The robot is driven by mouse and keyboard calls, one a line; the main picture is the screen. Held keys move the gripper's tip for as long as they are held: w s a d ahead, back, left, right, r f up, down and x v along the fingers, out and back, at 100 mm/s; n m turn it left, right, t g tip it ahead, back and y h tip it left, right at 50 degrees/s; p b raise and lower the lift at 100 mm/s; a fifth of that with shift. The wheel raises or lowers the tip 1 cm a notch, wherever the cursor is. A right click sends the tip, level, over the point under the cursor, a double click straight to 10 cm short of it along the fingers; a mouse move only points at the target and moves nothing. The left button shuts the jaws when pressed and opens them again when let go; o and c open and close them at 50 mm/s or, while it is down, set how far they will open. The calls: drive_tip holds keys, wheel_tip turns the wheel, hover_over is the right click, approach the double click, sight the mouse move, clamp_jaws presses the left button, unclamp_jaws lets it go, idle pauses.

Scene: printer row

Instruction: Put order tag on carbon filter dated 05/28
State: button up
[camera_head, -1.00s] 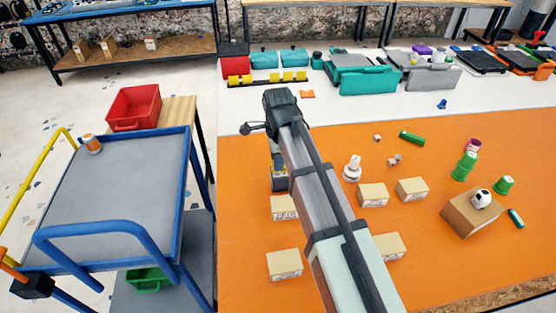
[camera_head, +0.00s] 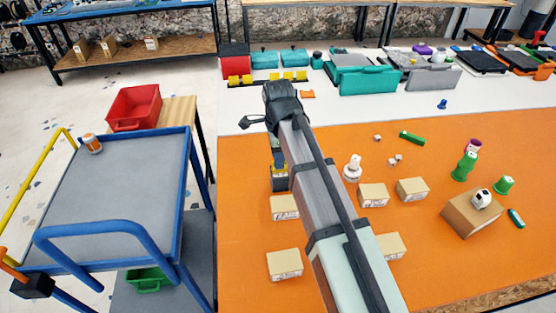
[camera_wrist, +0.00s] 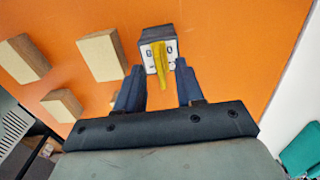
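A small dark device with a pale face and two round marks (camera_wrist: 157,40) stands on the orange surface; its dark body also shows in the head view (camera_head: 279,184). A yellow strip (camera_wrist: 160,66), perhaps the order tag, sticks out from its face toward my gripper. My gripper (camera_wrist: 159,72) is open, one finger on each side of the strip, with visible gaps. Cardboard boxes, possibly the carbon filters, lie nearby: one just below the device (camera_head: 284,208), one further down (camera_head: 284,266), others right of my arm (camera_head: 372,195) (camera_head: 412,188) (camera_head: 390,246). Their dates are unreadable.
A larger box (camera_head: 468,216) with a white item on top stands at the right, near green cups (camera_head: 464,168). A white bottle (camera_head: 352,168) stands right of my arm. A blue cart (camera_head: 120,190) and red bin (camera_head: 134,106) are at the left.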

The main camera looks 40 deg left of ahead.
wheel_tip(320, 180, up, 10)
idle(0.5)
idle(0.4)
